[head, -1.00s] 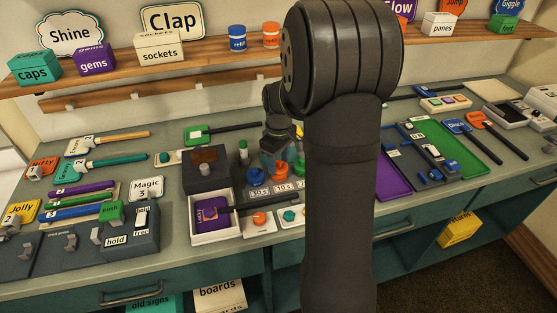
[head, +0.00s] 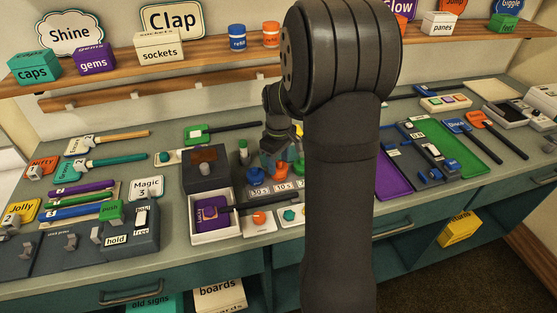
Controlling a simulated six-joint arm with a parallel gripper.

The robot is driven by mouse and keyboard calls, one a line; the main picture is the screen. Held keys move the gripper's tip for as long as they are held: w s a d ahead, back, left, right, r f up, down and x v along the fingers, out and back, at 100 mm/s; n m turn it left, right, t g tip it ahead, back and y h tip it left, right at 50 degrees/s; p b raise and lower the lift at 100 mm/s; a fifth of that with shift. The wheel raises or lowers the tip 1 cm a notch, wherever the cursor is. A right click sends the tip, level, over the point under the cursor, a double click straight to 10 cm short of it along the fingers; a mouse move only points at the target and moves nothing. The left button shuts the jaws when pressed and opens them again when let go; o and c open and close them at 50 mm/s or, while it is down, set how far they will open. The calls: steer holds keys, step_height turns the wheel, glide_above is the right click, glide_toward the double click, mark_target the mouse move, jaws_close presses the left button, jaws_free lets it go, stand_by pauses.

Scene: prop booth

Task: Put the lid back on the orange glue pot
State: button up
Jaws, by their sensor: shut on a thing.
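My gripper (head: 271,160) is small in the head view, beyond my upper arm, pointing down over the back middle of the counter. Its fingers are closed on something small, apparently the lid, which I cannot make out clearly. Orange (head: 281,169) shows just below and right of the fingertips. I cannot tell whether it is the orange glue pot or part of what I hold. A blue round piece (head: 256,174) stands just left of it. Whether anything held touches what is below is hidden.
A dark grey box (head: 206,172) stands left of my gripper. In front are a white tray (head: 229,232) with a purple piece and a white card with an orange piece (head: 259,219). Purple (head: 394,180) and green (head: 462,150) trays lie right of my arm.

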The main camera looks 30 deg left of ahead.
stand_by(0.4)
steer(key=o, duration=1.5)
steer(key=shift+r, duration=3.5)
jaws_close()
